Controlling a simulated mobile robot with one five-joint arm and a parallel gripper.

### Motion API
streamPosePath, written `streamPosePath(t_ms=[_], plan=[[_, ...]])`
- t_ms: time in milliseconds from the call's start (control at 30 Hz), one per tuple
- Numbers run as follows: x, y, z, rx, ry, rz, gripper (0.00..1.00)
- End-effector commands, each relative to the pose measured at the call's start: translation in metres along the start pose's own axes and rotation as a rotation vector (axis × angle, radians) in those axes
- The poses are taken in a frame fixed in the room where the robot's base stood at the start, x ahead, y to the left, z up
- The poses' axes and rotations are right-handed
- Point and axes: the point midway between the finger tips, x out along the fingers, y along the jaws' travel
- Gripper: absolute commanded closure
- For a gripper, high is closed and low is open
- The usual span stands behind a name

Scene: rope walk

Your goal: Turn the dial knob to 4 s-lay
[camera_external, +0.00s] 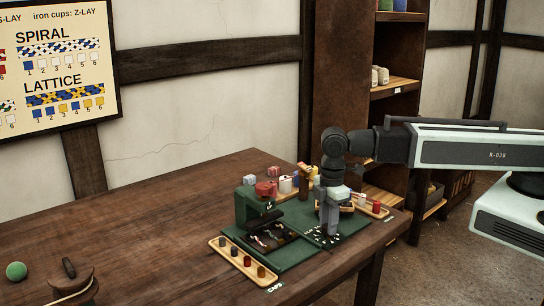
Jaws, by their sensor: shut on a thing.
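My gripper (329,232) points straight down at the right part of a green board (292,258) on the wooden table. Its jaws are shut, and small white marks (318,240) lie on the green around its fingertips, like a dial's scale. The dial knob sits between the fingers and is mostly hidden by them. The marks are too small to read, so I cannot tell which setting the knob points to.
Left of my gripper stand a green machine (248,208) and a dark tray (270,238). A wooden cap rack (236,262) lies in front, another rack (371,206) at right. Blocks and spools crowd behind. A green ball (16,271) lies far left; the table's left middle is clear.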

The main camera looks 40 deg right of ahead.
Motion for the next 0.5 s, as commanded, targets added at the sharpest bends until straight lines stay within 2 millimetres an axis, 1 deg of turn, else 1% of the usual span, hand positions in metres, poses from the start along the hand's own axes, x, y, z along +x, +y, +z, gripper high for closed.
streamPosePath(t_ms=[233,500], plan=[[0.0001,0.0,0.0001,-0.057,0.001,0.0,1.0],[0.0001,0.0,0.0001,-0.066,0.001,0.0,1.0]])
